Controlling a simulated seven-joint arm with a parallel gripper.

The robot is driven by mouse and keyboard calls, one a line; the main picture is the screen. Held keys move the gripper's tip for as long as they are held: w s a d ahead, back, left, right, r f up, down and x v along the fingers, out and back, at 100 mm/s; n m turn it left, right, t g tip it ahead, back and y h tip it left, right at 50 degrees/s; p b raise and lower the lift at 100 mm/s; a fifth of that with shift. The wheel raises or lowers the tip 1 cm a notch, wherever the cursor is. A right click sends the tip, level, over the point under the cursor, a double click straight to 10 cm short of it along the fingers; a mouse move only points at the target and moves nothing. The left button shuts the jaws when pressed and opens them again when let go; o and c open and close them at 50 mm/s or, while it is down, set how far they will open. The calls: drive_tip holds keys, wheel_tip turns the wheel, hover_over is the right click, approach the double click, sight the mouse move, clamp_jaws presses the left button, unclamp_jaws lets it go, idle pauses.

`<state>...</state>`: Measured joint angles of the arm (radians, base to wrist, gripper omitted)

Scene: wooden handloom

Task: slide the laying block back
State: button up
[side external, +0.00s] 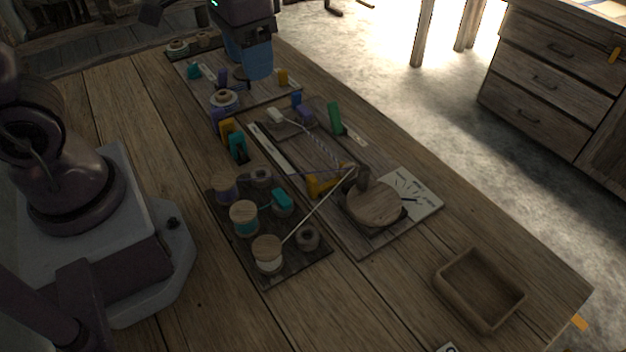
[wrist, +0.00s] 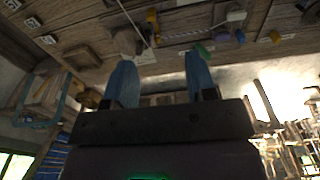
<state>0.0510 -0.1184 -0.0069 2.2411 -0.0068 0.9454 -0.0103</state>
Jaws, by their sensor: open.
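My gripper (side external: 257,74) is over the far end of the boards in the side view, its blue fingers pointing down. In the wrist view its fingers (wrist: 160,62) are spread apart with nothing gripped between them. I cannot tell for certain which piece is the laying block. An orange piece (side external: 319,185) sits on the middle board, where pale strands and a twisted cord (side external: 322,150) meet near a dark post. My gripper is well away from it. A green block (side external: 334,116) stands upright at that board's far side.
Several wooden spools (side external: 243,217) stand on a dark board left of the middle board. A round wooden disc (side external: 374,203) lies at its near end, beside a white card (side external: 418,196). An empty wooden tray (side external: 480,289) is at the front right. The left tabletop is mostly clear.

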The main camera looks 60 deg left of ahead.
sight(312, 182)
drive_tip(key=shift+w+d+f+g, duration=1.9)
drive_tip(key=shift+w+f+g, duration=0.8)
drive_tip(key=shift+w+f, duration=4.05)
drive_tip(key=shift+n, duration=0.3)
drive_tip(key=x, duration=1.4)
drive_tip(key=shift+s, duration=0.3)
